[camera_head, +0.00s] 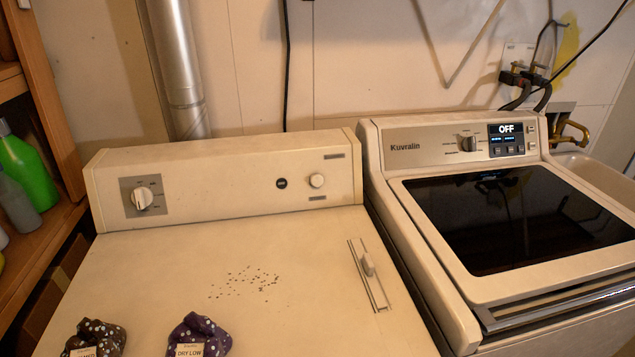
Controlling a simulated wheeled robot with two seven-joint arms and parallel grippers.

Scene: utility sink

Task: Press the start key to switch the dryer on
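The dryer is the cream machine (150,265) on the left, seen from above and in front. Its back panel has a dial (143,197) on a grey plate at the left. Toward the panel's right are a small round black button (281,183) and a white round knob (317,181), with small labels near the knob too small to read. I cannot tell from the lettering which of these is the start key. Nothing touches the panel. Neither of my grippers is in view.
Two dotted cloth bundles, one brown (97,338) and one purple tagged "DRY LOW" (200,335), lie on the dryer's front left. A slider (369,265) is on its right. A washer (450,148) displaying "OFF" stands right; wooden shelves (45,240) with bottles stand left.

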